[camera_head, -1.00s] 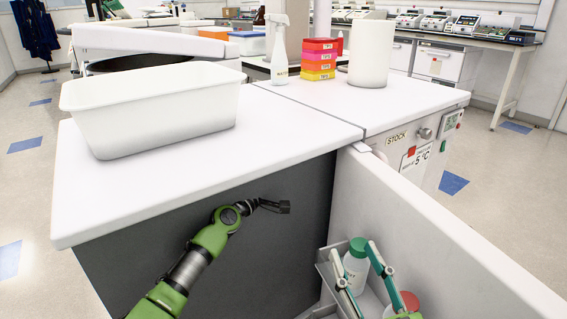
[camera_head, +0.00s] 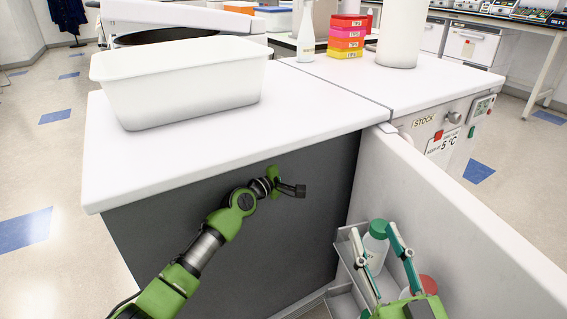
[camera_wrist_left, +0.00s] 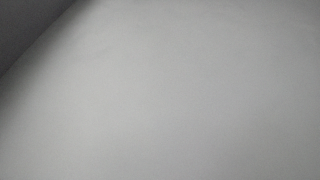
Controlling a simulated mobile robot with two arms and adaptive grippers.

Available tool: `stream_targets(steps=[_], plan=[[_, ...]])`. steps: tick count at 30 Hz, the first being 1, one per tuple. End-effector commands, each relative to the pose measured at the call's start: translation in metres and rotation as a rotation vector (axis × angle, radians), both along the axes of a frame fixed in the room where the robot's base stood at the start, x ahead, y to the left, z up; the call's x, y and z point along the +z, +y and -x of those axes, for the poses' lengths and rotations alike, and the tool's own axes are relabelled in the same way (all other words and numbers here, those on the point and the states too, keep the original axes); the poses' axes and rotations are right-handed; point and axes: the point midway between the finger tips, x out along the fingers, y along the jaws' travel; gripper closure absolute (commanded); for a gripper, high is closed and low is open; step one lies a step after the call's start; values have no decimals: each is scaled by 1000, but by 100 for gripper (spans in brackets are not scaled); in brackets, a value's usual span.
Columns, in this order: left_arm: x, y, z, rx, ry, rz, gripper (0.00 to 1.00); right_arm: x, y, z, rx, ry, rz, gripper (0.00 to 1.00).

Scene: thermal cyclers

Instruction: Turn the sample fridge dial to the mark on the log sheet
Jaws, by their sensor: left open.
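The sample fridge has a front panel at right with a STOCK label (camera_head: 424,121), a grey dial knob (camera_head: 454,118) and a small display (camera_head: 483,108). A log sheet (camera_head: 443,142) reading 5 °C hangs below the dial; the dial's pointer is too small to read. My left gripper (camera_head: 293,190) is open before the dark cabinet side, well left of the dial. My right gripper (camera_head: 370,230) is open, its fingers apart in front of a green-capped bottle (camera_head: 374,250); I cannot tell if they touch it. The left wrist view shows only a blank pale surface.
A white open door panel (camera_head: 470,215) stands between my grippers and the dial, with a bottle shelf (camera_head: 341,276) on its near side. A white tub (camera_head: 180,90), spray bottle (camera_head: 307,40), coloured tip boxes (camera_head: 346,38) and white canister (camera_head: 398,38) stand on the worktop.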

Motion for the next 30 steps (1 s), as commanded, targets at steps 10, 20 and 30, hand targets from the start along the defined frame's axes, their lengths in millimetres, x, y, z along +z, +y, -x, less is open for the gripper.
stream_targets(steps=[10,20,30], plan=[[-7,31,51,0,1,1,59,0,0,0,0,0,0,60],[-10,48,80,-1,1,-1,59,0,0,0,0,0,0,60],[-10,49,81,-1,1,-1,59,0,0,0,0,0,0,60]])
